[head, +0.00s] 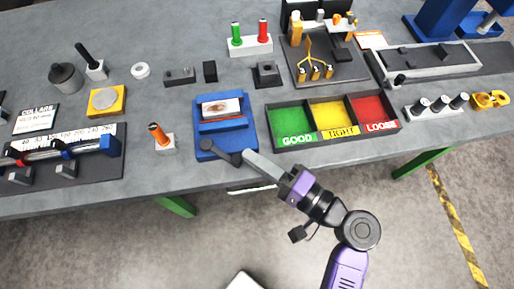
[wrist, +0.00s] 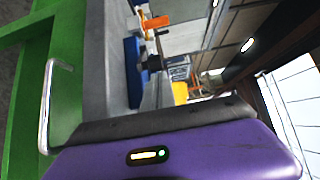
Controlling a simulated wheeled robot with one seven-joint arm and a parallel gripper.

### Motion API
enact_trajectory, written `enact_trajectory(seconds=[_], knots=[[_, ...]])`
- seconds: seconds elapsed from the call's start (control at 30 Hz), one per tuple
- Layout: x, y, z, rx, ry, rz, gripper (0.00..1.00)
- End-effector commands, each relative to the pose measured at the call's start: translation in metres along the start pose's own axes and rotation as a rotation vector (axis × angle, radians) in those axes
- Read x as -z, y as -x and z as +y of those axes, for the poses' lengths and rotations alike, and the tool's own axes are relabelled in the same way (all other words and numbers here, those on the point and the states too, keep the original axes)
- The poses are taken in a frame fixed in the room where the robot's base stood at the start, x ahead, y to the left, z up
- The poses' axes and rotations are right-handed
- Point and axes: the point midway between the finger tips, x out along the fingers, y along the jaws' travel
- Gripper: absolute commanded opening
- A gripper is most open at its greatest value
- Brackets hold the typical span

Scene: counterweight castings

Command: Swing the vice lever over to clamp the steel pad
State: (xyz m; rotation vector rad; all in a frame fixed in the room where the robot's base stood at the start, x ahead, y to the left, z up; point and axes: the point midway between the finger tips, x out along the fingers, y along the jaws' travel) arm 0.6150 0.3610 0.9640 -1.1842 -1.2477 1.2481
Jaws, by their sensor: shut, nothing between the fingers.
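The blue vice (head: 243,138) sits near the front edge of the bench, with a pale pad with a brownish patch (head: 219,107) between its jaws. I cannot tell for sure that this is the steel pad. The dark lever (head: 222,152) lies along the vice's front, its round knob at the left and its other end at the right. My gripper (head: 247,155) is shut and empty, its tips at the lever's right end; I cannot tell whether they touch. In the wrist view the vice (wrist: 133,75) and dark lever parts (wrist: 150,63) show beyond my gripper.
A tray with green, yellow and red compartments (head: 334,143) stands just right of the vice. An orange-handled tool in a block (head: 160,138) stands to the left. A metal handle (wrist: 46,110) and green bench frame (wrist: 75,30) show close by in the wrist view.

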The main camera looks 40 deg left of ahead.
Motion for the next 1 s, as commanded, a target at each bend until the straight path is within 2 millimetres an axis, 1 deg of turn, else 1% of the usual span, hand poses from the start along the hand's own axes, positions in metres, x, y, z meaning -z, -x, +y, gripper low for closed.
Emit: enact_trajectory(seconds=[0.03,0.1,0.3,0.47,0.7,1.0], knots=[[-0.008,0.001,-0.003,0.000,-0.005,0.033,0.00],[-0.015,0.002,-0.002,0.000,-0.006,0.089,0.00],[-0.036,0.003,0.000,0.000,-0.006,0.258,0.00],[-0.050,0.001,0.001,0.001,-0.003,0.381,0.00],[-0.066,-0.003,0.001,0.000,0.000,0.372,0.00],[-0.076,-0.007,0.000,0.001,-0.001,0.369,0.00]])
